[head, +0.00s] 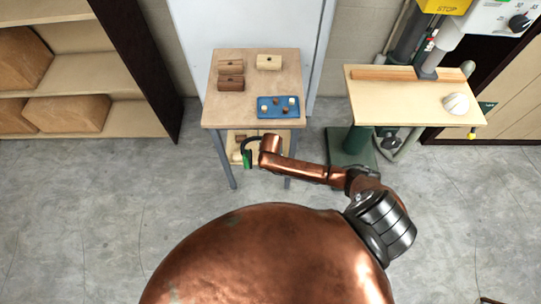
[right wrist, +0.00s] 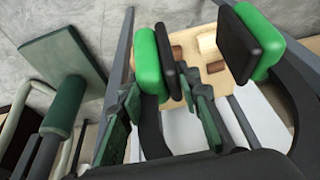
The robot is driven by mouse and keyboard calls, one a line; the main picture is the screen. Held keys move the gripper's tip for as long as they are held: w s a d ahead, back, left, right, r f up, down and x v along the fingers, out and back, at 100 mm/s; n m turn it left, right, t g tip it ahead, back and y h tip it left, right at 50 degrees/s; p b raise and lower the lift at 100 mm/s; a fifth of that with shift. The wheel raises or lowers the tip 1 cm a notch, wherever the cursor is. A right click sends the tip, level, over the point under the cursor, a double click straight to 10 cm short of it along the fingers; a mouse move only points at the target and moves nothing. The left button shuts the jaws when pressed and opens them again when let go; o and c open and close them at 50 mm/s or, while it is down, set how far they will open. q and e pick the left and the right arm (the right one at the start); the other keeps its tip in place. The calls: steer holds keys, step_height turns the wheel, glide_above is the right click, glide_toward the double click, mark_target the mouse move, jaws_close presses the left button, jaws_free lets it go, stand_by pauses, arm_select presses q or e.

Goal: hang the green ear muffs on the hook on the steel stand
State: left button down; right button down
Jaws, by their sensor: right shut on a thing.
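The green ear muffs (head: 247,158) are small in the head view, at the end of my right arm in front of the small wooden table. In the right wrist view they are close up: one green cup (right wrist: 148,62) with a black pad is left of centre, the other green cup (right wrist: 262,30) is at upper right. Their dark band runs low in that view, partly hidden. My right gripper (head: 256,149) is shut on the ear muffs and holds them off the floor. My left gripper is not in view. I cannot make out the steel stand or its hook.
The small table (head: 225,113) bears several wooden blocks and a blue tray (head: 278,113) with small pieces. To its right is a drill press table (head: 400,105) with a white round object (head: 456,104). A shelf unit (head: 100,115) stands at left. Grey floor (head: 90,210) is clear at left.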

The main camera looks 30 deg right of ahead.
stand_by(0.4)
steer(key=c, duration=1.4)
jaws_free()
steer(key=shift+o, duration=0.2)
steer(key=v, duration=1.2)
